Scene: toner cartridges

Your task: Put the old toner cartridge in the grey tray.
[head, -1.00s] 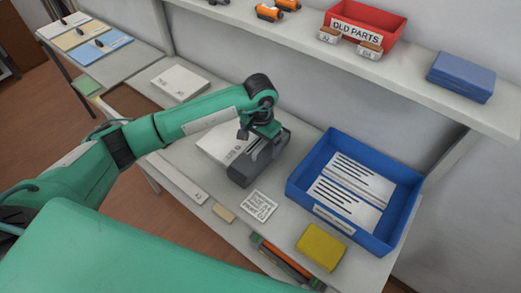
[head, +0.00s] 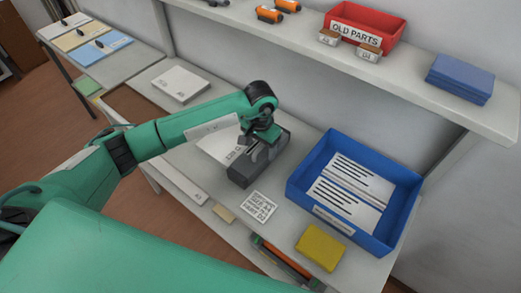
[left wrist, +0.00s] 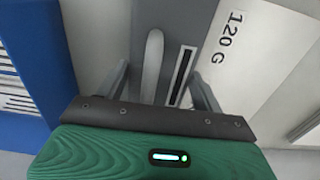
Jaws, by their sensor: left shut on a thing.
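A dark grey toner cartridge (head: 245,176) lies on the light worktop, left of the blue tray, beside a white box. My left gripper (head: 260,143) is over the cartridge, pointing down, and shut on it. In the left wrist view the cartridge (left wrist: 195,18) lies between the two fingers (left wrist: 162,90), with a pale raised strip and a dark-striped label on it. The cartridge's far side is partly hidden by the gripper. No grey tray shows in these views. My right gripper is not in view.
A blue tray (head: 297,188) holds printed sheets. The white box (head: 214,148) is marked 120 G. A printed square card (head: 259,207) and a yellow block (head: 320,248) lie in front. Above, a shelf carries a red OLD PARTS bin (head: 384,24), orange cylinders and blue books (head: 460,78).

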